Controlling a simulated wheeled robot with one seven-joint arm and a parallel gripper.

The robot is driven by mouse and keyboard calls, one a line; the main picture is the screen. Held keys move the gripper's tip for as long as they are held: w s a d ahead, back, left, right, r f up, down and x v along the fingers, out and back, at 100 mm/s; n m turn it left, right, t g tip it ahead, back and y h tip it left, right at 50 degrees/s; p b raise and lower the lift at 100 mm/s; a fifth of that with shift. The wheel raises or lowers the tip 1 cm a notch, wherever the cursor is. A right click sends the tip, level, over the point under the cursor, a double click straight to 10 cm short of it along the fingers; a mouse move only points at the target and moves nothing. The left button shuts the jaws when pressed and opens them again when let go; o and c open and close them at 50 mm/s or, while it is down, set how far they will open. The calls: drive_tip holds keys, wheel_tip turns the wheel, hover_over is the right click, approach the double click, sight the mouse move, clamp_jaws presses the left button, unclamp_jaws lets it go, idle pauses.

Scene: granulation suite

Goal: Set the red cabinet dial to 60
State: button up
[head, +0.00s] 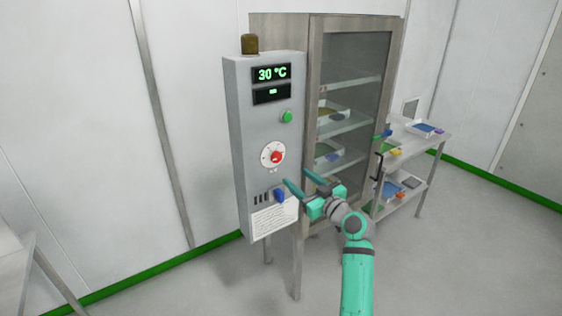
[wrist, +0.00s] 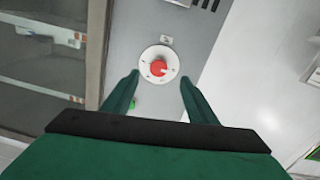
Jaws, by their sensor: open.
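The red dial (head: 276,156) sits on a round white scale plate on the front of the grey control box (head: 238,130). The box display (head: 271,74) reads 30 °C. My gripper (head: 298,184) is open and empty, below and to the right of the dial in the head view. In the wrist view the dial (wrist: 159,68) shows ahead, between and beyond the two fingertips (wrist: 160,78), with neither finger touching it. The scale marks are too small to read.
A green button (head: 287,117) is above the dial and a blue switch (head: 279,195) below it. A glass-door cabinet (head: 350,90) stands right of the box, with a door handle (head: 379,166). A side table (head: 425,138) holding several items is farther right.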

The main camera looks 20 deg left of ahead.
sight(278, 158)
drive_tip(key=shift+n+g, duration=0.3)
drive_tip(key=x, duration=0.3)
drive_tip(key=r+x, duration=0.1)
drive_tip(key=x, duration=0.3)
drive_tip(key=r+x, duration=0.1)
drive_tip(key=x, duration=0.3)
drive_tip(key=c, duration=1.1)
